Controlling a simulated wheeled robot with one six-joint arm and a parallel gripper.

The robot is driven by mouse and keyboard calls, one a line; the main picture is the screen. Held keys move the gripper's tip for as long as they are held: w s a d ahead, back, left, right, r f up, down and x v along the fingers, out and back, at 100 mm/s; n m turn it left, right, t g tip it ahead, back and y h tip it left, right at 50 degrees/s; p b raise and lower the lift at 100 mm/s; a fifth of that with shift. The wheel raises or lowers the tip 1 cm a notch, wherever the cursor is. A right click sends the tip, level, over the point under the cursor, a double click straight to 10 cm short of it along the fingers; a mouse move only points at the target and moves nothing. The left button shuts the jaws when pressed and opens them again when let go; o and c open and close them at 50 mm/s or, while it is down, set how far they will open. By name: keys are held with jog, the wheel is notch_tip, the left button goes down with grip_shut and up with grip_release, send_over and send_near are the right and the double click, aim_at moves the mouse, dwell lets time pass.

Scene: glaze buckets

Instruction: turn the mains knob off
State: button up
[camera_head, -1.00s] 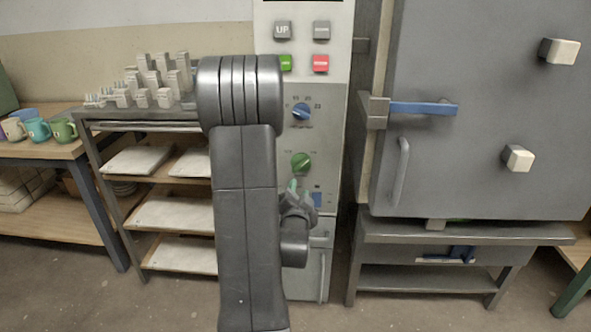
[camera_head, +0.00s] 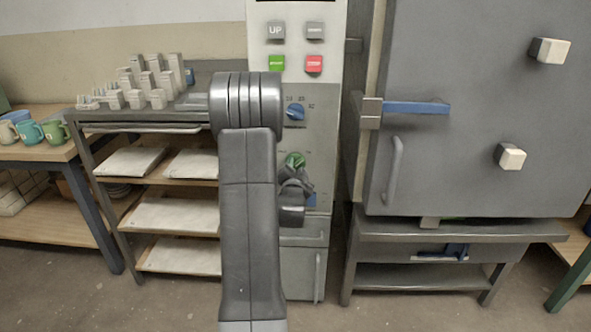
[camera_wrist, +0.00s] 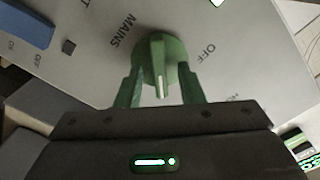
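The green mains knob (camera_head: 296,159) is on the grey control panel, below a blue knob. In the wrist view the green knob (camera_wrist: 158,50) has a raised ridge with a pale mark at its lower end. "MAINS" is printed to its left and "OFF" to its right. My gripper (camera_wrist: 160,85) is open, with one green fingertip on each side of the ridge and gaps between. Whether a fingertip touches the knob's round base I cannot tell. In the head view my gripper (camera_head: 296,175) is just below the knob and hides its lower part.
The blue knob (camera_head: 296,112) and the green (camera_head: 276,63) and red (camera_head: 314,64) buttons are above. A blue switch (camera_wrist: 22,24) shows in the wrist view. A grey kiln door (camera_head: 470,110) stands right. A shelf rack (camera_head: 108,190) stands left.

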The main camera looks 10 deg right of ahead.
grip_shut()
jog(key=shift+f+n+b, duration=0.1)
jog(key=shift+n+b, duration=0.2)
jog(key=shift+b, duration=0.2)
jog(key=shift+f+n+b, duration=0.1)
jog(key=shift+n+b, duration=0.9)
jog(key=shift+b, duration=0.2)
jog(key=n+b, duration=0.3)
jog(key=shift+a+n, duration=0.1)
jog(key=shift+n, duration=0.2)
jog(key=n+b, duration=0.1)
jog(key=n, duration=0.2)
jog(key=n+b, duration=0.2)
jog(key=n, duration=0.1)
jog(key=shift+a+r, duration=0.1)
jog(key=shift+r, duration=0.1)
jog(key=n+b, duration=0.1)
jog(key=n, duration=0.4)
jog(key=shift+n, duration=0.5)
